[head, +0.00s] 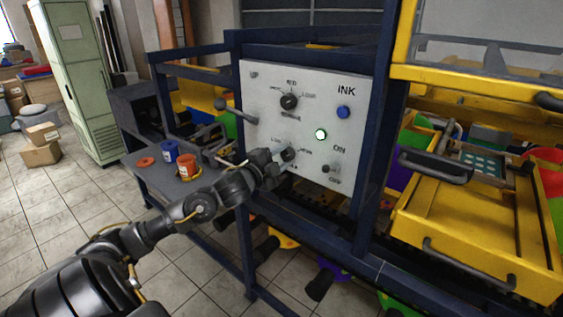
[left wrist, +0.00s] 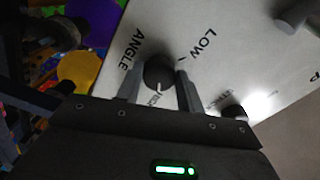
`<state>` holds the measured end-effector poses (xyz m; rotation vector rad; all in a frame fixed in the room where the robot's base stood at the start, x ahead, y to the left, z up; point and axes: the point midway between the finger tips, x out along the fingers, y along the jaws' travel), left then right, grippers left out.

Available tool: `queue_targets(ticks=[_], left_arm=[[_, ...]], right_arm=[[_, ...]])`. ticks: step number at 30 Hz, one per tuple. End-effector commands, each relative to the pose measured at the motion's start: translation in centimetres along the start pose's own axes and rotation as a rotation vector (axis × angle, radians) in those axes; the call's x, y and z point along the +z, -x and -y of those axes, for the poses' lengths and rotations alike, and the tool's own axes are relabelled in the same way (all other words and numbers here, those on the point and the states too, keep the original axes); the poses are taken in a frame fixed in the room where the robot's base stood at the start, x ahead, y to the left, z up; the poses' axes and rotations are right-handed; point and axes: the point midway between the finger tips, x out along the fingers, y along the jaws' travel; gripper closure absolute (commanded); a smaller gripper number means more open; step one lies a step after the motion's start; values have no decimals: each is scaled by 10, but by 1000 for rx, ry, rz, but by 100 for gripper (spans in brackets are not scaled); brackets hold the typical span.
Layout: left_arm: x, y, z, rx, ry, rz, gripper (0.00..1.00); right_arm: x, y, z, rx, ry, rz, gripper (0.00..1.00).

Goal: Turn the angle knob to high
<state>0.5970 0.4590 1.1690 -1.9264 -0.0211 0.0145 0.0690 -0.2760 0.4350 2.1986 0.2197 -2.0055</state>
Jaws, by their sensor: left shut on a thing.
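The angle knob (head: 288,154) is a small dark round knob at the lower part of the white control panel (head: 262,100). In the left wrist view the knob (left wrist: 158,70) sits between the two fingers of my left gripper (left wrist: 158,88), which is shut on it. "ANGLE" and "LOW" can be read around the knob. A white mark on the knob points down in that view, toward a small label partly hidden that looks like "HIGH". In the head view my left gripper (head: 278,158) reaches the panel from the left and partly covers the knob.
An on-off switch (head: 329,169) is to the right. A lever (head: 236,111) sticks out at the panel's left. Ink cups (head: 186,166) stand on the side shelf.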

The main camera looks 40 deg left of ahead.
Motion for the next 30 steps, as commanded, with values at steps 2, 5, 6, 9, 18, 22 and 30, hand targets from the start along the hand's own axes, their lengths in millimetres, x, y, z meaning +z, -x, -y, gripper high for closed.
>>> queue_targets(ticks=[2, 5, 6, 9, 18, 22, 30], left_arm=[[0, 0, 0, -1, -20, 0, 85], [0, 0, 0, -1, -34, 0, 85], [0, 0, 0, -1, -39, 0, 85], [0, 0, 0, -1, -45, 0, 85], [0, 0, 0, 0, -46, 0, 85], [0, 0, 0, 0, -45, 0, 48], [0, 0, 0, 0, -44, 0, 41]], right_arm=[[0, -2, 0, 0, 0, 0, 59], [0, -3, 0, 0, 0, 0, 59], [0, -3, 0, 0, 0, 0, 59], [0, -3, 0, 0, 0, 0, 59], [0, -3, 1, -2, -1, 0, 59], [0, -3, 2, -2, -1, 0, 59], [0, -3, 2, -2, -1, 0, 59]])
